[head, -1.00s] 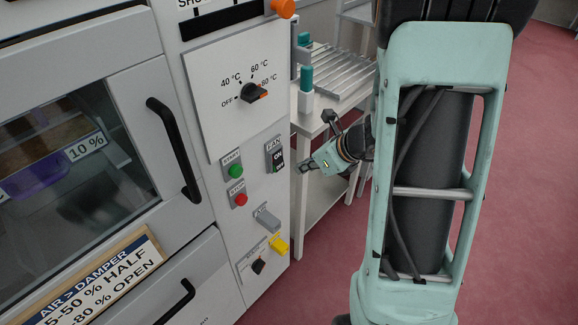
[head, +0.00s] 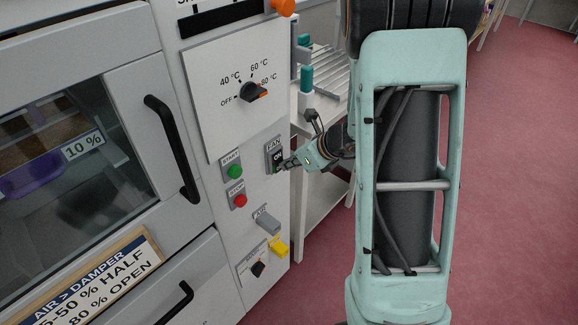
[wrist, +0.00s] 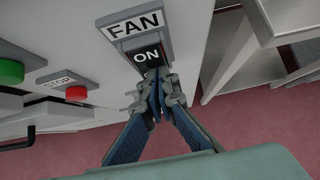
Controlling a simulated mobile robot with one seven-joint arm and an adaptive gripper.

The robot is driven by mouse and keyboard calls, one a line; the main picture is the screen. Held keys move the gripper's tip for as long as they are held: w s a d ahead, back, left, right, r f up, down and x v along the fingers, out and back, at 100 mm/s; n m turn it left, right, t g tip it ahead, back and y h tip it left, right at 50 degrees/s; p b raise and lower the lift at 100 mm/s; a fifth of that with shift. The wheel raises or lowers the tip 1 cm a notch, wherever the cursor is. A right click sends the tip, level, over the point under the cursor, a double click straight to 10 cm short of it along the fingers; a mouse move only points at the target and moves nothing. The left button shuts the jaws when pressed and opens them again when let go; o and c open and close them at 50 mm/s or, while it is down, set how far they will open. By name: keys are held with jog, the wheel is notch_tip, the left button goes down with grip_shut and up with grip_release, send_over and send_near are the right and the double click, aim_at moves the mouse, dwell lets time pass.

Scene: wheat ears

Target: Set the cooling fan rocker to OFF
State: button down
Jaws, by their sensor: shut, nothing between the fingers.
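The cooling fan rocker (head: 277,156) is a black switch under a FAN label on the white panel. In the wrist view the rocker (wrist: 147,55) shows ON on its upper half. My gripper (head: 284,166) is shut and empty, with its fingertips at the rocker's lower half. In the wrist view the closed fingertips of my gripper (wrist: 157,76) cover the rocker's lower part. I cannot tell for sure whether they touch it.
Left of the rocker are a green START button (head: 235,171) and a red STOP button (head: 240,200). Below are a grey lever (head: 267,222) and a yellow lever (head: 279,247). A temperature dial (head: 250,92) is above. A white table (head: 318,205) stands to the right.

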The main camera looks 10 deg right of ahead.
jog(key=shift+w+a+f+t+b, duration=0.1)
jog(key=shift+w+t+b, duration=0.15)
jog(key=shift+b, duration=0.5)
jog(key=shift+r+p, duration=0.65)
jog(key=shift+r, duration=0.25)
jog(key=shift+s+f, duration=0.1)
